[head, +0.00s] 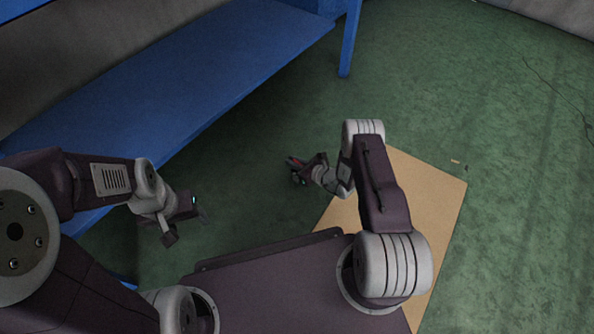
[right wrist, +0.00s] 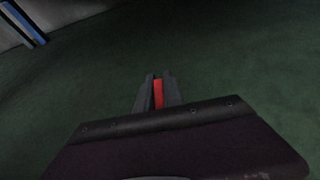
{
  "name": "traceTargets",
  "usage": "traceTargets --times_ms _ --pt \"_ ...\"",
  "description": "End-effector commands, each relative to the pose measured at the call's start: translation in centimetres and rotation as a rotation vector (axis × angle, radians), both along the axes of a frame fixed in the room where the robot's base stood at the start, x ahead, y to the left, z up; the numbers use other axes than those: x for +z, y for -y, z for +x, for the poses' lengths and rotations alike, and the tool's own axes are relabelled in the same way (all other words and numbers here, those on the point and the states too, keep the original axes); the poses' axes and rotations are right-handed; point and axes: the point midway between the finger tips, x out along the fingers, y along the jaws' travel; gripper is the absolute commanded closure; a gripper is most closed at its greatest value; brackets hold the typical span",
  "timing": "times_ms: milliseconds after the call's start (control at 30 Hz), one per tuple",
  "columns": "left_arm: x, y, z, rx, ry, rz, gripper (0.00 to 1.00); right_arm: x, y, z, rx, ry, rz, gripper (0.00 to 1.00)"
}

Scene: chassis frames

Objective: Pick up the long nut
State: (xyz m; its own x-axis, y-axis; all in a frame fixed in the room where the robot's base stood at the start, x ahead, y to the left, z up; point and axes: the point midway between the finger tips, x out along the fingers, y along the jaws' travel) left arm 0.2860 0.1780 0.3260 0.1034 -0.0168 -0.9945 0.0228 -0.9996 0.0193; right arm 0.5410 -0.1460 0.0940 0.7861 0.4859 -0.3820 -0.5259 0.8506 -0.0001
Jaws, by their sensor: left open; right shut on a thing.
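My right gripper (head: 292,163) is shut on a small red piece, held above the green floor. In the right wrist view the red piece (right wrist: 158,94) sits between the dark fingers of that gripper (right wrist: 158,80). Only a narrow red strip of it shows, so I cannot tell its full shape or whether it is the long nut. My left gripper (head: 188,222) is open and empty over the dark floor, near the edge of the blue shelf. I see no other piece that could be a long nut.
A blue shelf (head: 180,85) with a blue leg (head: 349,40) stands at the upper left. Open floor lies at the right.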

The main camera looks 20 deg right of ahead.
Motion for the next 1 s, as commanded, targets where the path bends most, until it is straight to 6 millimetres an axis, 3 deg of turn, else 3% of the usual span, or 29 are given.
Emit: traceTargets --times_ms 167,433,800,1000 --pt "0.9 0.0 0.0 0.000 0.000 0.000 0.38 0.9 0.0 0.0 0.000 0.000 0.000 1.00" --pt "5.2 0.0 0.0 0.000 0.000 0.000 0.38 5.4 0.3 0.1 -0.002 0.001 0.000 1.00" --pt "9.4 0.0 0.0 0.000 0.000 0.000 0.38 9.9 8.9 1.1 -0.004 0.004 -0.002 1.00" --pt "10.1 0.0 0.0 0.000 0.000 0.000 0.38 11.0 11.2 1.3 -0.001 0.002 -0.001 1.00"
